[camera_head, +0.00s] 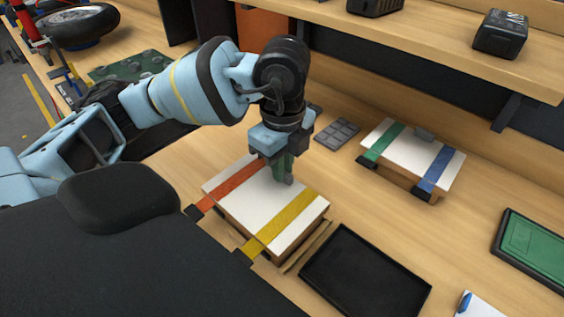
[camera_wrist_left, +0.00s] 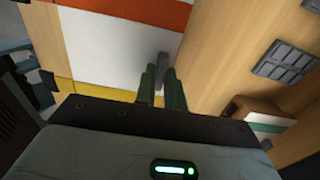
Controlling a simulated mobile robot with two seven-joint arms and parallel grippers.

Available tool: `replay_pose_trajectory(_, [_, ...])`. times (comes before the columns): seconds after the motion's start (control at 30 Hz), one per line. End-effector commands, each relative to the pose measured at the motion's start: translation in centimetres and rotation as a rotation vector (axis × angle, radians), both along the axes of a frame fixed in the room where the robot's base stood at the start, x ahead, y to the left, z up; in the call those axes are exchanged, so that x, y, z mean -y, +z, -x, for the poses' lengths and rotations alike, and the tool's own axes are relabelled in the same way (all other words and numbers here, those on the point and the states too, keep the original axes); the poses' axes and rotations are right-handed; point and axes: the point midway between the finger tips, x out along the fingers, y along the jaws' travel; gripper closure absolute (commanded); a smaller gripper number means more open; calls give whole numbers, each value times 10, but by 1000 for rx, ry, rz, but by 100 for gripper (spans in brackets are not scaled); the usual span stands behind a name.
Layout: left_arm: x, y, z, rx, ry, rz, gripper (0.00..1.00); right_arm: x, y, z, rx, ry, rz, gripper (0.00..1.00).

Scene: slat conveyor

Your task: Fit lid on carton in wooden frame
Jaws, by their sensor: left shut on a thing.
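A white lid (camera_head: 252,207) with an orange band (camera_head: 233,184) and a yellow band (camera_head: 282,224) lies over a brown carton at the middle of the bench. Thin wooden strips (camera_head: 308,247) of a frame show along its right side. My left gripper (camera_head: 284,176) points down at the lid's far edge, its green fingers shut on the lid's grey grip (camera_wrist_left: 162,68). The lid (camera_wrist_left: 110,45) fills the left of the wrist view. Whether the lid is fully seated on the carton I cannot tell. My right gripper is not in view.
A second white-topped box (camera_head: 412,152) with green and blue bands stands at the back right. A black tray (camera_head: 365,278) lies right of the carton. A grey compartment pad (camera_head: 337,133) and a green tray (camera_head: 535,246) lie on the bench. A shelf (camera_head: 420,45) overhangs the back.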

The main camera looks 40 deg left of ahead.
Motion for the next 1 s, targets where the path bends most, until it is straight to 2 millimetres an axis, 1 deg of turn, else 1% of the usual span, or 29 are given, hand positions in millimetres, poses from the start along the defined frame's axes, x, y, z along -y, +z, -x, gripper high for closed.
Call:
replay_pose_trajectory(0.43, [0, 0, 0, -1, 0, 0, 100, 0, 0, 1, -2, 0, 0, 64])
replay_pose_trajectory(1.0, [0, -3, 0, 0, -1, 1, 100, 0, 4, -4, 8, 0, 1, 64])
